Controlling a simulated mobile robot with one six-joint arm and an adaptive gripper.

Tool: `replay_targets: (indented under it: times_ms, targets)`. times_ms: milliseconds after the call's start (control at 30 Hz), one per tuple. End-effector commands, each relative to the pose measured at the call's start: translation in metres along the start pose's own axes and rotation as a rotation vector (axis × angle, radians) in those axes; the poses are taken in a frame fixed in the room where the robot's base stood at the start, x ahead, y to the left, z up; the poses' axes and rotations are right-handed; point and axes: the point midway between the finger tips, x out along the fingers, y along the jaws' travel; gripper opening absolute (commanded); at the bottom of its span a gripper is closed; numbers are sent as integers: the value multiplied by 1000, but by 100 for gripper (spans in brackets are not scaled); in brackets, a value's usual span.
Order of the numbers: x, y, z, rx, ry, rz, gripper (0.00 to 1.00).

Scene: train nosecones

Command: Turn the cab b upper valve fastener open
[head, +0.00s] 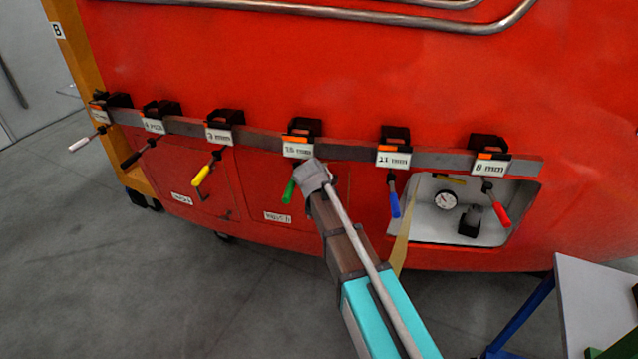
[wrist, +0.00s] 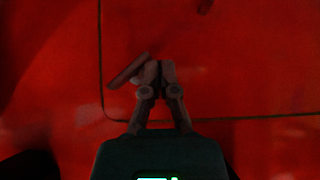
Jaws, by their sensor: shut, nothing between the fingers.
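In the wrist view my gripper (wrist: 160,74) is shut in front of a red panel with thin dark seam lines. A short dark slanted bar (wrist: 128,71) shows just left of the fingertips. I cannot tell whether it is a fastener or touches the fingers. In the head view my arm reaches to the red nosecone (head: 330,75), and its grey end hides part of a lower hatch. That hatch has a small white label (head: 278,216), too small to read surely. I cannot pick out the upper valve fastener with certainty.
A grey rail (head: 355,151) runs across the nosecone, with several labelled clamps and coloured handles. A green handle (head: 289,190) hangs close beside my arm. An open recess (head: 468,235) with a gauge (head: 446,200) lies right. A table (head: 590,290) stands at lower right.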

Motion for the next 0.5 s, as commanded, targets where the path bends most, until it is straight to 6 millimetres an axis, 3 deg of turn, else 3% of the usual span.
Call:
replay_targets:
  times_ms: [500]
  targets:
    - [-4, 13, -4, 1, 0, 2, 0]
